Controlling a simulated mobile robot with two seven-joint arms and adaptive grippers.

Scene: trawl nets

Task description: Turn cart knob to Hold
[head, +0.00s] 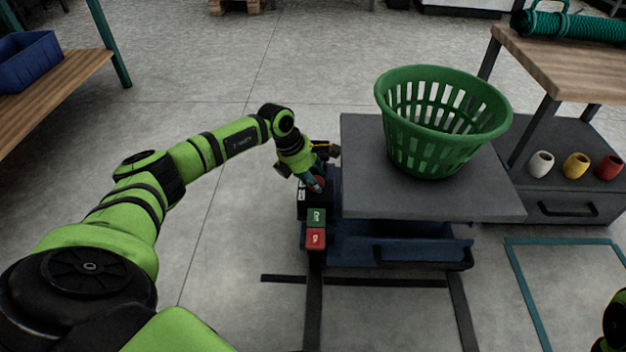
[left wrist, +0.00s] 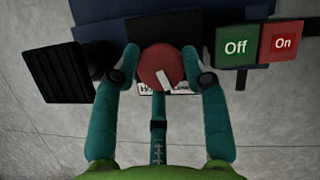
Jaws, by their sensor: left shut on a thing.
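The cart's control knob is a red disc with a white pointer mark (left wrist: 161,68); in the left wrist view the pointer slants down and to the right. My left gripper (left wrist: 162,75) has its teal fingers shut on the knob from both sides. In the head view the left gripper (head: 317,184) reaches down to the control box at the cart's left side. A green Off button (head: 316,217) and a red On button (head: 315,238) are beside the knob.
The cart's grey top (head: 365,170) carries a green slotted basket (head: 440,120). A workbench with white, yellow and red cups (head: 575,165) stands at the right. A wooden shelf with a blue bin (head: 28,60) is at the left. Floor left of the cart is clear.

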